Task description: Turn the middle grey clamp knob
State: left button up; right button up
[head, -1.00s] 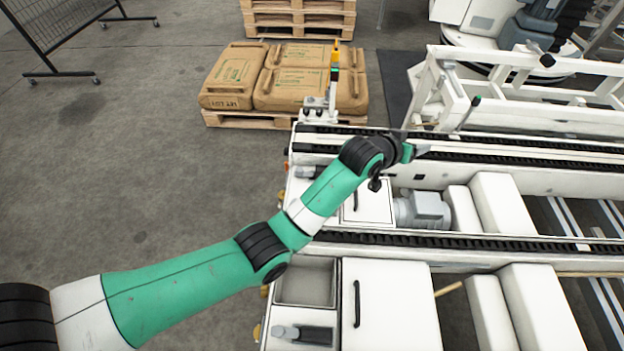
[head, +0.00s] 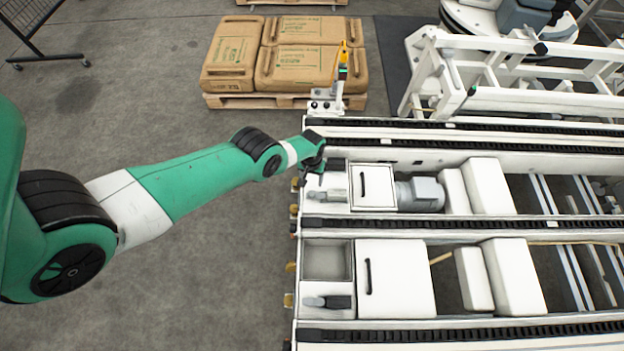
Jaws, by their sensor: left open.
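My left arm reaches in from the left, and my left gripper (head: 314,180) hangs at the left end of the white conveyor frame (head: 450,226). It is open, and its small dark fingers are hard to make out. A grey clamp-like part with a dark end (head: 333,194) lies just right of and below the gripper, partly hidden by it. I cannot tell whether they touch. A similar grey part with a black end (head: 328,302) lies in the nearer bay. I cannot tell for certain which part is the middle knob. My right gripper is out of view.
Brown sacks (head: 312,66) lie on a wooden pallet (head: 250,101) at the back. An upright post with a yellow top (head: 342,72) stands at the conveyor's far corner. A white railing (head: 540,95) is at the back right. The floor (head: 200,270) at left is clear.

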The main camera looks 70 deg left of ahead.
aim_at(312, 193)
pick_arm(q)
notch_tip(312, 193, down, 11)
jog(key=b, duration=1)
jog(key=shift+f+b, duration=0.1)
jog(key=shift+b, duration=0.2)
grip_shut()
